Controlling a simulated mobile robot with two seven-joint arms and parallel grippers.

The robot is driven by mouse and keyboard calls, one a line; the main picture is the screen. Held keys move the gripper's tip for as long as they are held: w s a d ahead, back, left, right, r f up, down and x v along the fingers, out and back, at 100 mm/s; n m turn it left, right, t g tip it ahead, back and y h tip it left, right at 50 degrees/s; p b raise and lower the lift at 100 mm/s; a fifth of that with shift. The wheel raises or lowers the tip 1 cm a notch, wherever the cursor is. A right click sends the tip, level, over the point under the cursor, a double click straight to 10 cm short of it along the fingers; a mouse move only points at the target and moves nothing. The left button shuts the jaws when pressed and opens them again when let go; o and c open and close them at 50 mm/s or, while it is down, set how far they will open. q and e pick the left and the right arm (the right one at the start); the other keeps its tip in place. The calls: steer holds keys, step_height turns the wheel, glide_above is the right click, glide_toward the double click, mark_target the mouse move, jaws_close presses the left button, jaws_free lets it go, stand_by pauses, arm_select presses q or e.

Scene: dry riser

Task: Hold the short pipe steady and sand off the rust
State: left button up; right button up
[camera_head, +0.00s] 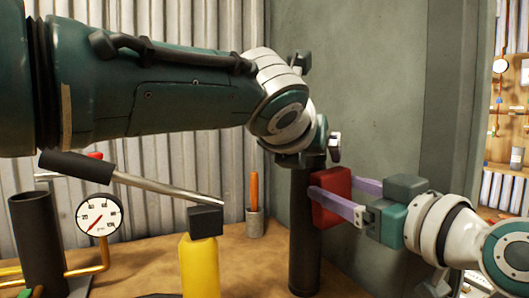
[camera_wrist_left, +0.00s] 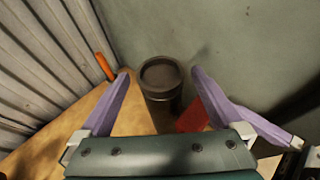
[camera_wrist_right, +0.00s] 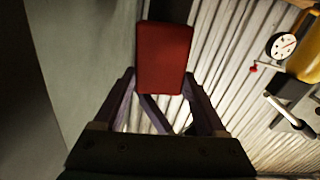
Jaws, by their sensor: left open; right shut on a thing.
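A dark upright pipe (camera_head: 304,245) stands on the wooden bench near the grey-green wall. Its round top end (camera_wrist_left: 160,76) shows in the left wrist view between my open left fingers (camera_wrist_left: 161,80), with gaps at both sides. My right gripper (camera_head: 330,192) is shut on a red block (camera_head: 331,203), which also shows in the right wrist view (camera_wrist_right: 164,58). The block is beside the pipe's right upper side; I cannot tell whether they touch. I see no clear rust.
A yellow cylinder with a lever (camera_head: 200,262), a pressure gauge (camera_head: 99,216) and another dark upright tube (camera_head: 38,245) stand at the left. A small cup (camera_head: 254,223) holds an orange stick behind. Corrugated metal (camera_head: 215,60) closes the back; shelves (camera_head: 508,120) show far right.

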arm_select(q)
jaws_close()
stand_by(0.9)
stand_by(0.5)
arm_select(e)
steer(key=shift+s+d+f, duration=0.25)
steer(key=shift+s+f, duration=0.5)
